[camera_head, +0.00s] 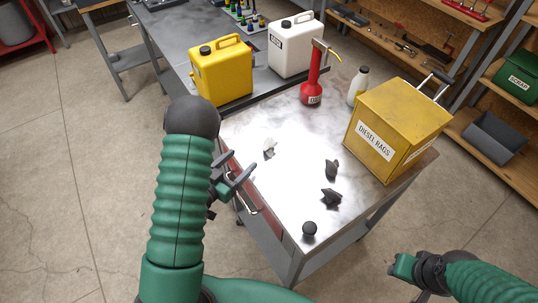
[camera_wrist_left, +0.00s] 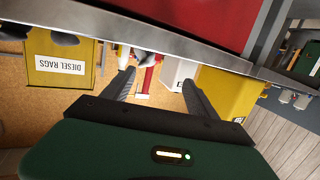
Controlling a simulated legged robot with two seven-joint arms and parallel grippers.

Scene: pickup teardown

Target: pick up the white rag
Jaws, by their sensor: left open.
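The white rag (camera_head: 269,148) is a small crumpled piece lying on the left part of the shiny metal workbench (camera_head: 285,185). My left gripper (camera_head: 241,170) is open and empty at the bench's left edge, to the left of the rag and a little nearer to me, apart from it. In the left wrist view its two fingers (camera_wrist_left: 160,92) are spread with nothing between them; I cannot surely pick out the rag there. My right gripper (camera_head: 402,266) is low at the right, off the bench; its jaw state is unclear.
Two dark rags (camera_head: 332,169) and a black knob-like thing (camera_head: 309,229) are on the bench. A yellow DIESEL RAGS box (camera_head: 398,125), a red can (camera_head: 313,85) and a white bottle (camera_head: 358,85) stand behind. Yellow (camera_head: 222,72) and white (camera_head: 292,47) jugs stand beyond.

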